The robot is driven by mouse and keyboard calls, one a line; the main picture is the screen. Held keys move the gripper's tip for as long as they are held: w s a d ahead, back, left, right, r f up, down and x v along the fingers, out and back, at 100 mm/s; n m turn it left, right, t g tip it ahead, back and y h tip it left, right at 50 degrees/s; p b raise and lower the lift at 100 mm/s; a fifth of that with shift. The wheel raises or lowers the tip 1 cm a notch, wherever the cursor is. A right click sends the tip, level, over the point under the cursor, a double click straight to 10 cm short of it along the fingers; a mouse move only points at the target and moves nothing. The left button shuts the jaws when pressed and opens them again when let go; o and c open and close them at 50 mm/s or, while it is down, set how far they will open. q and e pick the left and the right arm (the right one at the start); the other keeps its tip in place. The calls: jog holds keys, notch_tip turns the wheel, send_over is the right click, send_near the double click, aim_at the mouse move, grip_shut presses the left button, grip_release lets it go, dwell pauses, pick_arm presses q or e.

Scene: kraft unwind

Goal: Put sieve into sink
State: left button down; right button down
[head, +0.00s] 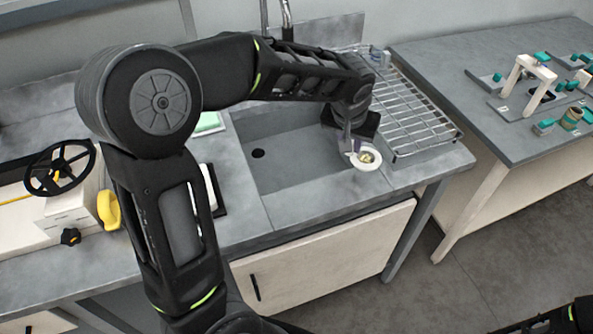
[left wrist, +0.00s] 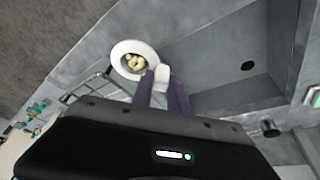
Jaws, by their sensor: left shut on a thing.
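The sieve (head: 372,167) is a small white round piece with a short handle, and pale yellowish bits show inside it. It also shows in the left wrist view (left wrist: 121,54). My left gripper (head: 350,149) is shut on its handle, with purple fingers (left wrist: 163,88) around it in the left wrist view. The sieve appears over the counter strip between the sink and the wire rack, and its exact height is unclear. The grey sink (head: 285,165) is a rectangular basin with a dark drain, just left of the sieve. My right gripper is out of view.
A wire drying rack (head: 412,120) stands right of the sink, with a small item at its back. A faucet (head: 287,18) rises behind the basin. A green sponge (head: 208,122) lies left of the sink. A side table (head: 480,110) holds several parts.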

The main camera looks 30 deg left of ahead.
pick_arm(q)
jog(key=a+f+n+g+y+b, duration=0.1)
jog(key=a+f+n+b, duration=0.2)
jog(key=a, duration=0.6)
jog(key=a+f+n+y+b, duration=0.2)
jog(key=a+f+n+b, duration=0.2)
jog(key=a, duration=0.6)
jog(key=shift+a+n+g, duration=0.3)
jog(key=shift+n+g, duration=0.1)
jog(key=shift+n, duration=0.6)
jog(key=shift+s, duration=0.1)
notch_tip(320, 180, down, 6)
jog(key=shift+f, duration=0.15)
notch_tip(320, 180, down, 4)
jog(key=shift+r, duration=0.2)
jog(key=shift+f, duration=0.1)
